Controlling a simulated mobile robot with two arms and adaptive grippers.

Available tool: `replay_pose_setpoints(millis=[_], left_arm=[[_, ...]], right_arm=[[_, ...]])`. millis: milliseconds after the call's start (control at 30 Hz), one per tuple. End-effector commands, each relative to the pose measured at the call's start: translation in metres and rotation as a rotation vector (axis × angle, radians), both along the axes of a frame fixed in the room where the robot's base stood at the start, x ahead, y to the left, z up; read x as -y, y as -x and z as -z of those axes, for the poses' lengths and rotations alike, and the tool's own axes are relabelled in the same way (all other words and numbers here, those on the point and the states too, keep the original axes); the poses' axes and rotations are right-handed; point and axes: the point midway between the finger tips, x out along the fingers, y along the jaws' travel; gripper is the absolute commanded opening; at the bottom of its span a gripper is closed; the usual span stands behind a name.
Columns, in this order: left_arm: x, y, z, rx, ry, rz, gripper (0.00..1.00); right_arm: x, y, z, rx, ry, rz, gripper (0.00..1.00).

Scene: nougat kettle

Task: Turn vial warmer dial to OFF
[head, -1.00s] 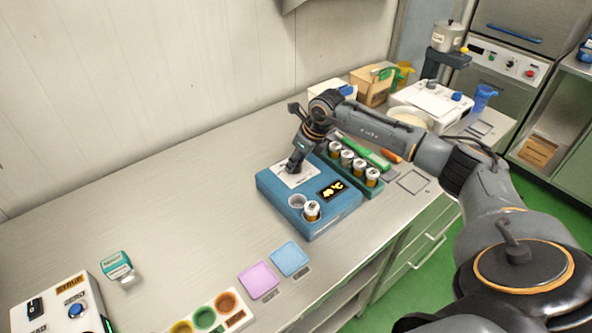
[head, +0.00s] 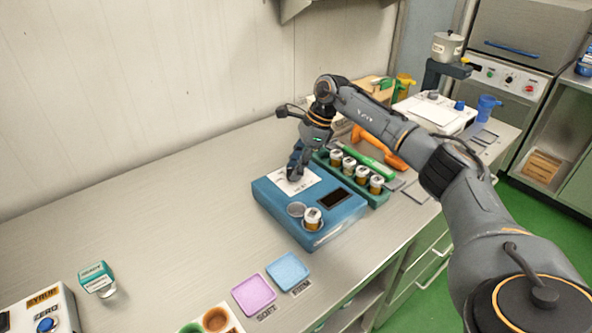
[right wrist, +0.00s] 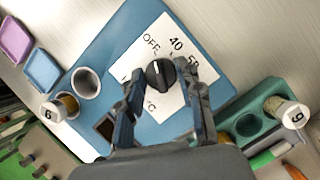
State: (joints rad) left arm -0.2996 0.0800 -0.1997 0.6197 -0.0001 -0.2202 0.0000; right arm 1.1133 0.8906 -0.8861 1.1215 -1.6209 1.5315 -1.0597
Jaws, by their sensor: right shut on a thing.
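The blue vial warmer (head: 335,222) sits on the steel counter, with a white label plate carrying OFF, 40 and 50 marks. Its black dial (right wrist: 160,73) shows in the right wrist view, with its white mark towards OFF. My right gripper (head: 295,176) is on the warmer's far left part; in the right wrist view my right gripper (right wrist: 162,82) has a finger on each side of the dial and is shut on it. The warmer's display (head: 335,198) is dark. One capped vial (head: 313,219) stands in a well beside an empty well (head: 296,210). My left gripper is out of view.
A green rack (head: 376,200) with several capped vials stands just right of the warmer. Pink (head: 254,295) and blue (head: 288,271) mats lie in front.

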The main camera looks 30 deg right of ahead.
Motion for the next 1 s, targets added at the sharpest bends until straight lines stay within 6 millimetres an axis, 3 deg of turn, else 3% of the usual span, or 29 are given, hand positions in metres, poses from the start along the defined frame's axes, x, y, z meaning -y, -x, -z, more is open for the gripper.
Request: replay_pose_setpoints(millis=[733, 767, 800, 867, 1000], left_arm=[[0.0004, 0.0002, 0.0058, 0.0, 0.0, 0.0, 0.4], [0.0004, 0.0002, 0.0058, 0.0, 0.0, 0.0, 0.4], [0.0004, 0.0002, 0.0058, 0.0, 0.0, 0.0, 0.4], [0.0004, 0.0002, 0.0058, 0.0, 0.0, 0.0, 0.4], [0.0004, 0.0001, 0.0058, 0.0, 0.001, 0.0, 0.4]], right_arm=[[0.0005, -0.0007, 0.0, 0.0, 0.002, -0.092, 0.04], [0.0005, -0.0007, 0.0, 0.001, 0.002, -0.09, 0.4], [0.0004, -0.0006, 0.0001, 0.001, 0.002, -0.09, 0.48], [0.0004, -0.0006, 0.0001, 0.001, 0.002, -0.09, 0.58], [0.0004, -0.0006, 0.0001, 0.0, 0.001, -0.09, 0.58]])
